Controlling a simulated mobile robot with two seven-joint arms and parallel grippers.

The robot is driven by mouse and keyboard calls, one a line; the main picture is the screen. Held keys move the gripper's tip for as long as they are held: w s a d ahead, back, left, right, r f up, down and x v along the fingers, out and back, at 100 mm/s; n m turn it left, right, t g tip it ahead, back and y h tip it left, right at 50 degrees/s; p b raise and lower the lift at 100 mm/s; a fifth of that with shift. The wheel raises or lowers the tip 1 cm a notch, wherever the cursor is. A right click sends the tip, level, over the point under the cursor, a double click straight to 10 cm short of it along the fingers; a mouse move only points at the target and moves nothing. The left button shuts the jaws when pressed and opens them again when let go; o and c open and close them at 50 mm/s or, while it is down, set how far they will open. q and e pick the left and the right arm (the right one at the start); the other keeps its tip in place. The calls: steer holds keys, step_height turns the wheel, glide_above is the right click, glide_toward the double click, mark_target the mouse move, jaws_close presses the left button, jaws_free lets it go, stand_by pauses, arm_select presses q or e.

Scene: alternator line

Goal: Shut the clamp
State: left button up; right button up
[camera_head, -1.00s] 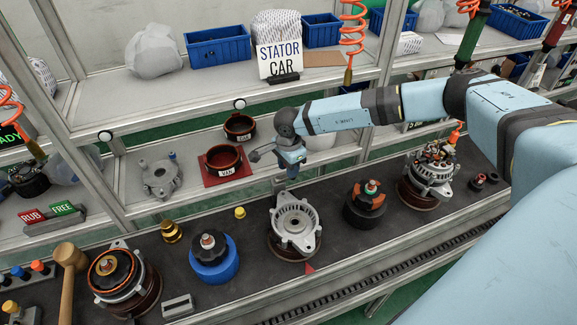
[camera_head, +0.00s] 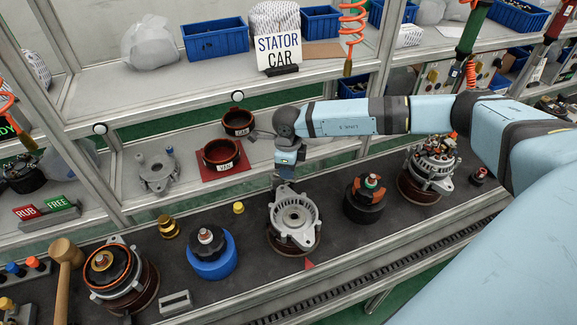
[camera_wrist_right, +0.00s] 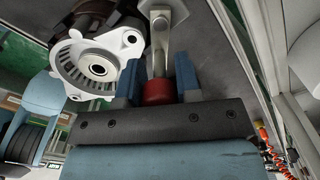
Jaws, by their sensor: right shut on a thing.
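The clamp (camera_wrist_right: 160,45) shows in the right wrist view as a metal lever with a red grip (camera_wrist_right: 158,93) at its near end. My right gripper (camera_wrist_right: 157,78) has its two blue fingers on either side of that red grip and is shut on it. In the head view my right gripper (camera_head: 287,170) is low behind the pale housing (camera_head: 293,215) on the dark bench, and it hides most of the clamp. The housing also shows beside the clamp in the right wrist view (camera_wrist_right: 99,68). My left gripper is not in view.
A blue-based part (camera_head: 212,262) stands left of the housing, and a black round part (camera_head: 364,199) stands right of it. Dark red rings (camera_head: 221,157) sit on the shelf behind. A mallet (camera_head: 66,275) lies at the far left.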

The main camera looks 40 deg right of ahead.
steer(key=shift+s+a+m+b, duration=0.1)
steer(key=shift+a+m+b, duration=0.3)
steer(key=shift+m, duration=1.15)
steer(key=shift+s+a+m+b, duration=0.15)
steer(key=shift+a+m, duration=0.35)
steer(key=shift+m, duration=1)
steer(key=shift+w+a+m+b, duration=0.1)
steer(key=shift+a+m+b, duration=0.3)
steer(key=shift+m, duration=1.15)
steer(key=o, duration=0.9)
steer(key=shift+a, duration=0.1)
step_height(320, 180, up, 8)
steer(key=b, duration=0.1)
steer(key=shift+f, duration=0.2)
